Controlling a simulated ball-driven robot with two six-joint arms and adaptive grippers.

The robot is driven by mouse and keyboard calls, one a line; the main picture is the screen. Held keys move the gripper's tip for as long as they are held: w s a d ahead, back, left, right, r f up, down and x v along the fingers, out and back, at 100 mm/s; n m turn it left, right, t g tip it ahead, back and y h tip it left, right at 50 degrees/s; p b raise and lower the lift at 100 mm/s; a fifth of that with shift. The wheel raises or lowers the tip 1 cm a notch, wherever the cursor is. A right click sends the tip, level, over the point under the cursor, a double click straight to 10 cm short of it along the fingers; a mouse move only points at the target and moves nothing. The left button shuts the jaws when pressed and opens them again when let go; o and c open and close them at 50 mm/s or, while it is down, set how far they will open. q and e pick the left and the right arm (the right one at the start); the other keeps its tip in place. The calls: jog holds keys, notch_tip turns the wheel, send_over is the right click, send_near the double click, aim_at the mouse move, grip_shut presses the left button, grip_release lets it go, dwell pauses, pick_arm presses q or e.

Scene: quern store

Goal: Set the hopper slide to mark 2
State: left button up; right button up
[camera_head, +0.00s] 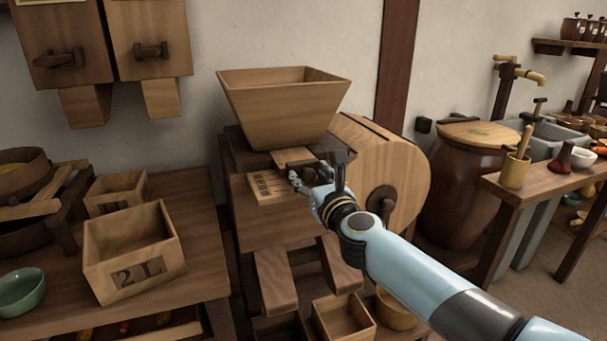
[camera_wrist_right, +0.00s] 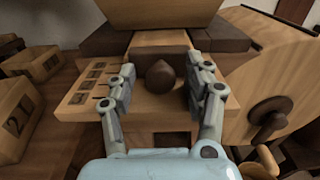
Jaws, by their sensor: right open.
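The wooden hopper (camera_head: 285,105) sits on top of the mill box in the head view. Under it the pale wooden slide (camera_head: 292,155) sticks out at the front; it also shows in the right wrist view (camera_wrist_right: 158,40). A dark round knob (camera_wrist_right: 160,77) is at the slide's front. A scale with several marks (camera_head: 268,186) lies to the left of it, also in the wrist view (camera_wrist_right: 88,84); I cannot read which mark the slide stands at. My right gripper (camera_head: 300,179) is open, its fingers on either side of the knob, apparently without gripping it. My left gripper is not in view.
A round wooden drum (camera_head: 408,165) with a dark hub stands right of the mill box. A box marked 2 L (camera_head: 135,262) is on the left table. Wooden chutes (camera_head: 277,275) and an open box (camera_head: 343,322) are below. A lidded brown jar (camera_head: 455,195) stands farther right.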

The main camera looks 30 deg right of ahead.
jog(key=shift+c, duration=1.4)
jog(key=c, duration=0.4)
grip_shut()
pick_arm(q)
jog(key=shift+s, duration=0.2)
pick_arm(e)
jog(key=shift+s, duration=0.1)
jog(key=v, duration=0.5)
jog(key=shift+r, duration=0.1)
jog(key=shift+s, duration=0.1)
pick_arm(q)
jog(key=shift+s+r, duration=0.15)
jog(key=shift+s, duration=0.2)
pick_arm(e)
jog(key=o, duration=0.7)
grip_release()
